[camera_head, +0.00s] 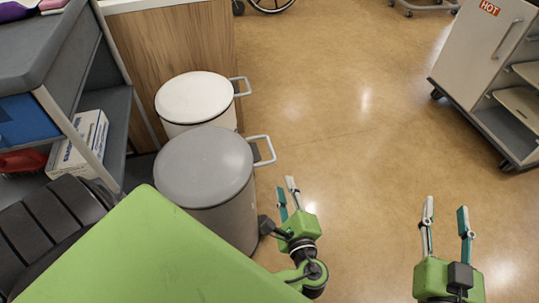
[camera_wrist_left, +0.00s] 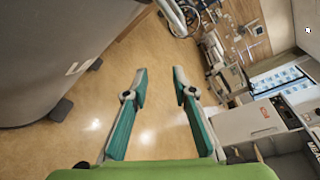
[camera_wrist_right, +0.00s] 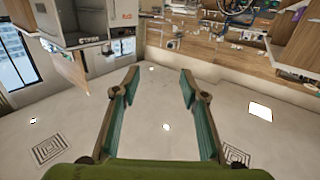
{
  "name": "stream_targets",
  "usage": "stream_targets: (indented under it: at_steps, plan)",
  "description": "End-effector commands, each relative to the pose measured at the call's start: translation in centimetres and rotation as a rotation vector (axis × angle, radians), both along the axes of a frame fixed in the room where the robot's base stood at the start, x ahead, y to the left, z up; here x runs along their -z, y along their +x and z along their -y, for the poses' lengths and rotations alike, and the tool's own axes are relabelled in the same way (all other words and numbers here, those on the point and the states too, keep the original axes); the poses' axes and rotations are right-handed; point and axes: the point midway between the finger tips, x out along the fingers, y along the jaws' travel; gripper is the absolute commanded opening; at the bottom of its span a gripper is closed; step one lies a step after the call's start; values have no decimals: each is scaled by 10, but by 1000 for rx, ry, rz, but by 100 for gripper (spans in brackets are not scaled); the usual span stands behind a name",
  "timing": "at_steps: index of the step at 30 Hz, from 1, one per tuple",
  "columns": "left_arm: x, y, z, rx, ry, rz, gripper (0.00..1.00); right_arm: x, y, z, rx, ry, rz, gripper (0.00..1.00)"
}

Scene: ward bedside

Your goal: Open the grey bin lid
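The grey bin (camera_head: 222,210) stands on the floor left of centre in the head view. Its round grey lid (camera_head: 203,166) lies flat and closed on top. A pale loop handle (camera_head: 264,150) sticks out at the lid's right side. My left gripper (camera_head: 286,186) is below and right of that handle, apart from it. Its fingers are spread and empty in the left wrist view (camera_wrist_left: 160,80). My right gripper (camera_head: 446,208) is farther right over bare floor. It is open and empty, as the right wrist view (camera_wrist_right: 160,82) also shows.
A white-lidded bin (camera_head: 195,98) with a similar handle stands just behind the grey one. A dark shelf cart (camera_head: 110,105) with a white box is at the left. A white cabinet cart (camera_head: 478,60) is at the upper right. The middle floor is clear.

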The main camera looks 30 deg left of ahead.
Motion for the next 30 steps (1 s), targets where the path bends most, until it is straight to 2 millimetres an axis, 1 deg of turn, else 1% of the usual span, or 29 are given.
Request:
stream_targets:
  at_steps: [1, 3, 6, 9, 12, 14, 17, 20, 24, 30]
  plan:
    - [-1, 0, 0, -19, 28, 42, 25, -4, -5, 0, -1, 12, 46, 40]
    - [-17, -4, -2, -44, 63, 88, 25, -22, -11, 1, -2, 24, 94, 40]
    - [-33, -8, -4, -71, 94, 130, 25, -40, -17, 3, -3, 36, 139, 40]
    - [-42, -10, -5, -86, 109, 150, 25, -51, -21, 3, -3, 42, 164, 40]
    - [-45, -7, -11, -90, 113, 155, 25, -59, -22, 3, -5, 50, 193, 40]
    - [-45, -2, -16, -88, 114, 154, 25, -65, -23, 2, -7, 57, 220, 40]
    - [-46, 9, -29, -89, 114, 156, 25, -79, -26, 1, -11, 76, 289, 40]
    - [-45, 23, -44, -88, 114, 155, 25, -97, -32, 0, -16, 100, 377, 40]
    - [-44, 41, -65, -87, 114, 154, 25, -121, -44, 0, -23, 136, 503, 40]
    - [-44, 63, -90, -86, 114, 152, 25, -151, -65, 2, -32, 184, 667, 40]
